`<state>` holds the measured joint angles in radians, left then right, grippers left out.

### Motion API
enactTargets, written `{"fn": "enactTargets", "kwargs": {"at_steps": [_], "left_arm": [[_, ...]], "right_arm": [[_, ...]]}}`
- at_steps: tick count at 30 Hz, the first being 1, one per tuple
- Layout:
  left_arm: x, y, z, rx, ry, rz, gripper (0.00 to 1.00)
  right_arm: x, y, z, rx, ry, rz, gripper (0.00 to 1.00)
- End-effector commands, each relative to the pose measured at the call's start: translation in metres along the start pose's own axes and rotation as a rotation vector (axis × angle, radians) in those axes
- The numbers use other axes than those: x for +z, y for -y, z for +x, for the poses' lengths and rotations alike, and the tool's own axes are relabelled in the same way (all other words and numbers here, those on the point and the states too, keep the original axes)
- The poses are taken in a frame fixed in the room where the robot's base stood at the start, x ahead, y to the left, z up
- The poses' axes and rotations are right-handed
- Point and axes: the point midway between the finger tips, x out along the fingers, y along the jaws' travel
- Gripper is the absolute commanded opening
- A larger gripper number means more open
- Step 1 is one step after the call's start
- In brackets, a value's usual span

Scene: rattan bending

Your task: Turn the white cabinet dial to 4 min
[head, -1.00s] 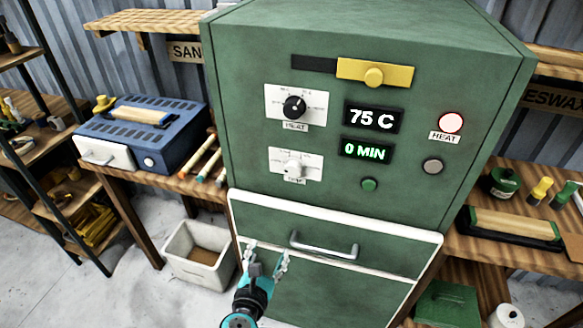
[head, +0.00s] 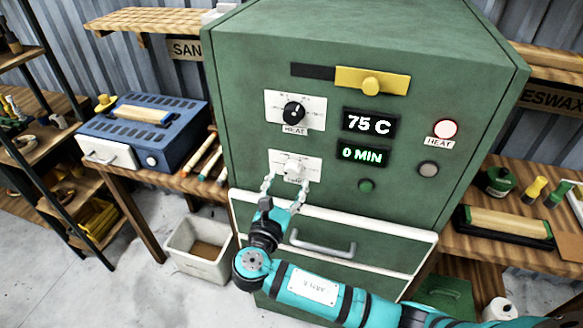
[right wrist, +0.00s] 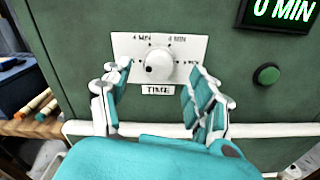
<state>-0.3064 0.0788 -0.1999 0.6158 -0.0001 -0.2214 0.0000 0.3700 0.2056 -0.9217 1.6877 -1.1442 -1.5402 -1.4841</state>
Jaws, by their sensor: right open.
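The white dial (head: 294,167) sits on a white plate on the front of the green cabinet (head: 400,215), below the black HEAT dial. In the right wrist view the white dial (right wrist: 157,65) has a dark mark at its lower left, and its plate reads TIME. The display (head: 363,154) reads 0 MIN. My right gripper (head: 283,190) is open just in front of the white dial. Its fingers (right wrist: 157,92) stand to the left and right of the dial, apart from it. My left gripper is not in view.
The black HEAT dial (head: 294,112) is just above. A yellow slider (head: 372,81) is at the top, and a green button (head: 366,186) is to the right. The drawer handle (head: 322,245) is below, close to my right arm.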

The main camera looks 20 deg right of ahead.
Motion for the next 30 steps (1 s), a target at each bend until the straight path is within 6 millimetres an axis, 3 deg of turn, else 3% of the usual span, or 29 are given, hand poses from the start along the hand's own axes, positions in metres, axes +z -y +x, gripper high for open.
{"fn": "enactTargets", "kwargs": {"at_steps": [3, 7, 20, 30], "left_arm": [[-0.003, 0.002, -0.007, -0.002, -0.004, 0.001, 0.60], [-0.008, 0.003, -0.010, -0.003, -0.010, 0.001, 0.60], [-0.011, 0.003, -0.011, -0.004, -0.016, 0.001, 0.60], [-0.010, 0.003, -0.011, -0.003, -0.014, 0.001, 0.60]], "right_arm": [[0.003, 0.000, 0.022, -0.002, 0.002, -0.002, 0.60], [0.001, 0.000, 0.037, 0.000, 0.001, -0.001, 0.60], [-0.001, 0.000, 0.046, 0.000, -0.001, 0.001, 0.59], [-0.001, 0.000, 0.045, 0.000, -0.001, 0.001, 0.14]]}}
